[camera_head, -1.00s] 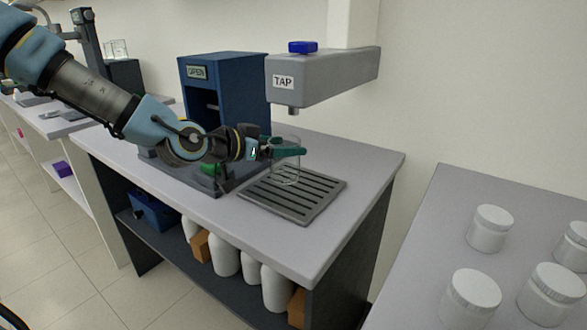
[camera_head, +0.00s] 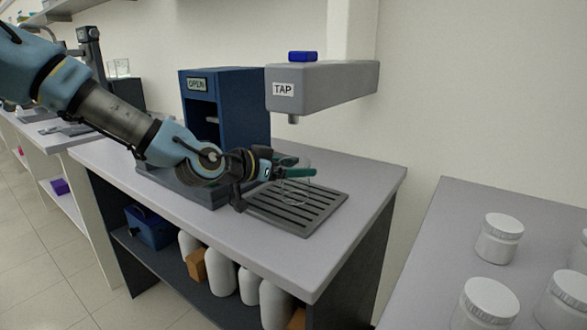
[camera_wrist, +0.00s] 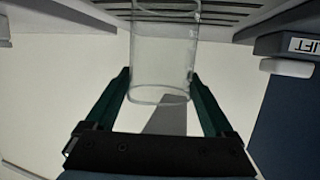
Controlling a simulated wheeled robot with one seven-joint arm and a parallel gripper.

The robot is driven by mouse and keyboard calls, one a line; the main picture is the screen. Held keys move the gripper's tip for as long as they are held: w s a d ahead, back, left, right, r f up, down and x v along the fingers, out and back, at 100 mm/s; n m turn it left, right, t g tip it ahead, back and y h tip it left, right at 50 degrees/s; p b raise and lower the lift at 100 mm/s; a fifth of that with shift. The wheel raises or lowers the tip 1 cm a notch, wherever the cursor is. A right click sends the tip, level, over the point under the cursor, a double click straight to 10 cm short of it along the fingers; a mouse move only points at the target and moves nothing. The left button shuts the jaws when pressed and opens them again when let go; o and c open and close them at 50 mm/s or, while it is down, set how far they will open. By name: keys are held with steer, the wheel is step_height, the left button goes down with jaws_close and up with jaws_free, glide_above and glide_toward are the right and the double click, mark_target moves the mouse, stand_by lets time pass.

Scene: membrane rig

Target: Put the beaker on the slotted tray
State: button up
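The beaker (camera_head: 297,190) is clear glass and shows faintly at the front of my gripper (camera_head: 297,172). In the wrist view the beaker (camera_wrist: 163,50) sits between the two green fingers of my gripper (camera_wrist: 160,78), which touch or nearly touch its sides. My gripper is shut on it. The slotted tray (camera_head: 325,208) is dark grey and lies on the bench below the beaker; its slots also show at the top of the wrist view (camera_wrist: 225,12). I cannot tell whether the beaker's base touches the tray.
A grey tap arm (camera_head: 325,85) with a blue knob overhangs the tray. A blue machine labelled OPEN (camera_head: 235,105) stands behind my arm. White jars (camera_head: 499,238) stand on a separate table at right. The bench (camera_head: 365,170) is clear right of the tray.

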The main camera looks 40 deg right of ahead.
steer(key=shift+o, duration=0.8)
steer(key=shift+r, duration=0.1)
steer(key=shift+a, duration=0.4)
steer(key=p+v, duration=0.5)
steer(key=v, duration=0.6)
steer(key=shift+a+r, duration=0.1)
